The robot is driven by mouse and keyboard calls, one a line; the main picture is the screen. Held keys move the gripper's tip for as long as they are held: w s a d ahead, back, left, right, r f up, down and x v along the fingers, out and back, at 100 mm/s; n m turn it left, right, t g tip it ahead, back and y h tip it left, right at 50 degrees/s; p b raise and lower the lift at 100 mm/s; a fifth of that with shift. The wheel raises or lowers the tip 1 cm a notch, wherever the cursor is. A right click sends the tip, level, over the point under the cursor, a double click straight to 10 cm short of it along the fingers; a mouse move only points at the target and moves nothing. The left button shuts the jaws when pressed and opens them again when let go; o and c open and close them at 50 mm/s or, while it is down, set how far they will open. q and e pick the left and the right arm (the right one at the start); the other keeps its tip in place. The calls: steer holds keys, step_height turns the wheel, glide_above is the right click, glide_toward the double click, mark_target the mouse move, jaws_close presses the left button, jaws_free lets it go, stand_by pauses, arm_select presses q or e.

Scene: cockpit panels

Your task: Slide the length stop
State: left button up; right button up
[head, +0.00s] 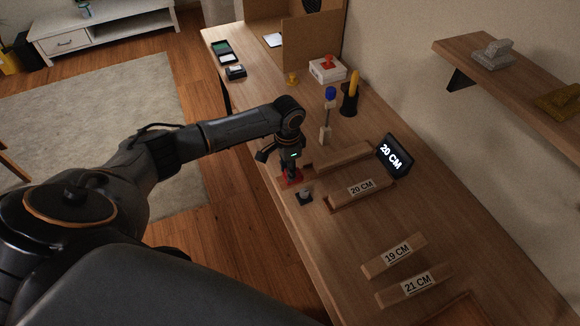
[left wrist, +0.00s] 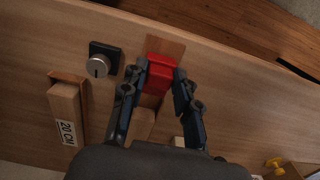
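The length stop appears to be the red block (left wrist: 160,72), which sits on a wooden strip near the table's front edge. In the head view the red piece (head: 291,178) shows partly below my left gripper (head: 287,172). In the left wrist view the fingers of my left gripper (left wrist: 161,76) stand on both sides of the red block and appear to touch it. A small display (head: 393,156) reads "20 CM". A wooden block labelled "20 CM" (head: 361,189) lies in front of it. My right gripper is not in view.
A dark square with a round metal knob (head: 305,196) is close beside the red block. Blocks labelled "19 CM" (head: 395,255) and "21 CM" (head: 415,284) lie nearer on the table. A blue-topped stand (head: 328,115) and a yellow-handled tool (head: 352,90) stand behind.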

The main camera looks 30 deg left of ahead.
arm_select(q)
steer(key=shift+o, duration=1.4)
steer(key=shift+s+a, duration=0.1)
steer(key=shift+a, duration=0.05)
steer(key=shift+r, duration=0.15)
step_height(320, 180, up, 12)
